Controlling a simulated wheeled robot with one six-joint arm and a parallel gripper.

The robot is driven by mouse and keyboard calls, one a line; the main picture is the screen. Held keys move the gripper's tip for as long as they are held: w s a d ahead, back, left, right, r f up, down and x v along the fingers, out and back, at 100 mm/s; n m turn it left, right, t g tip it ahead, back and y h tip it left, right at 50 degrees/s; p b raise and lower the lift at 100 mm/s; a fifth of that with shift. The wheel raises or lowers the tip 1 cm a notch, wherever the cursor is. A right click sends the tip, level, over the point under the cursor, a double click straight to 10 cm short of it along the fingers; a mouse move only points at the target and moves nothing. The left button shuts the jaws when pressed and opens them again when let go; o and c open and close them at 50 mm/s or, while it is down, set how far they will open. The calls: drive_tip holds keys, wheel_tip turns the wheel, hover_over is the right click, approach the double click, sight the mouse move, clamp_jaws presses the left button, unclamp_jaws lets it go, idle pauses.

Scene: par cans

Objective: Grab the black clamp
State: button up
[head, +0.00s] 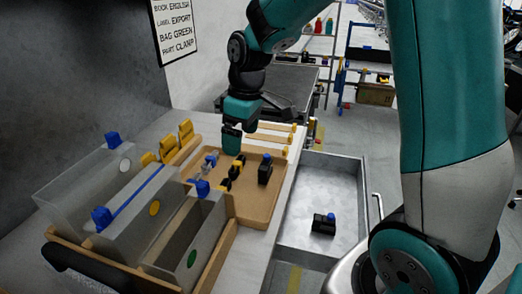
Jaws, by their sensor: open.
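My gripper (231,147), dark green, points down over the back of a shallow wooden tray (257,218). Its fingers are small here; it is open and I see nothing held in it. In the tray, below and close to the gripper, lies a black clamp-like piece with yellow parts (236,168). To its right is a mostly black piece (265,170), apart from the gripper. Left of the gripper is a grey piece with blue and red bits (206,165). Another black piece with a blue knob (324,223) lies in the open metal drawer (340,185). Which is the clamp is hard to tell.
Grey bins with blue clips (135,205) stand left of the tray, with yellow clips (170,146) behind. Wooden strips with yellow ends (270,138) lie beyond the tray. A sign (174,28) hangs on the wall. The drawer is mostly empty.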

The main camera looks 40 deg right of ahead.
drive_tip(key=w+d+h+p, duration=0.1)
drive_tip(key=w+d+p, duration=0.15)
drive_tip(key=d, duration=0.35)
drive_tip(key=w+d+p, duration=0.2)
drive_tip(key=w+d, duration=0.2)
drive_tip(key=d, duration=0.1)
drive_tip(key=p, duration=0.2)
hover_over(266, 163)
drive_tip(key=shift+g, duration=0.3)
drive_tip(key=f, duration=1.1)
drive_tip(key=shift+w+a+f, duration=0.2)
drive_tip(key=shift+a+f, duration=0.05)
drive_tip(key=shift+f, duration=0.15)
drive_tip(key=shift+s+d+f+p, duration=0.1)
drive_tip(key=shift+f+p, duration=0.35)
drive_tip(key=shift+f, duration=1.1)
drive_tip(key=shift+s+d+f+p, duration=0.1)
drive_tip(key=shift+f+p, duration=0.3)
drive_tip(key=shift+f, duration=1.15)
drive_tip(key=shift+c, duration=0.5)
drive_tip(key=c, duration=1)
